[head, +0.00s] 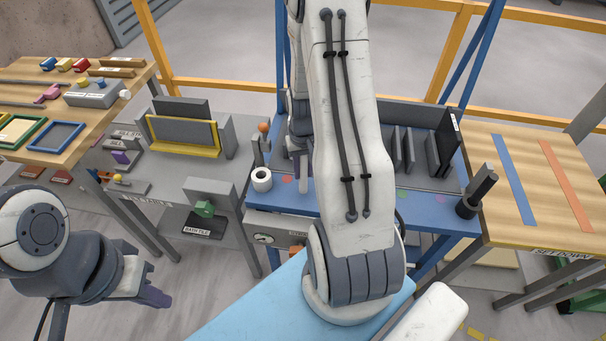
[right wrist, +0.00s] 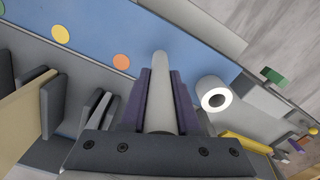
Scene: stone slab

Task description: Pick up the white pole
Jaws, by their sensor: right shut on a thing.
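The white pole (right wrist: 162,85) runs between the two purple fingers of my right gripper (right wrist: 160,100) in the right wrist view, and the gripper is shut on it. In the head view the pole (head: 305,178) shows as a pale upright bar over the blue table, and my right gripper (head: 298,150) is partly hidden by my forearm. I cannot tell whether the pole's end touches the table. My left gripper (head: 155,292) is at the lower left, away from the tables; its finger gap is not clear.
A white roll (head: 262,180) stands on the blue table (head: 430,212) beside the pole. Dark upright panels (head: 438,152) and a black post (head: 478,190) stand to the right. A grey workbench (head: 165,185) is on the left, and a wooden table (head: 530,190) is on the right.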

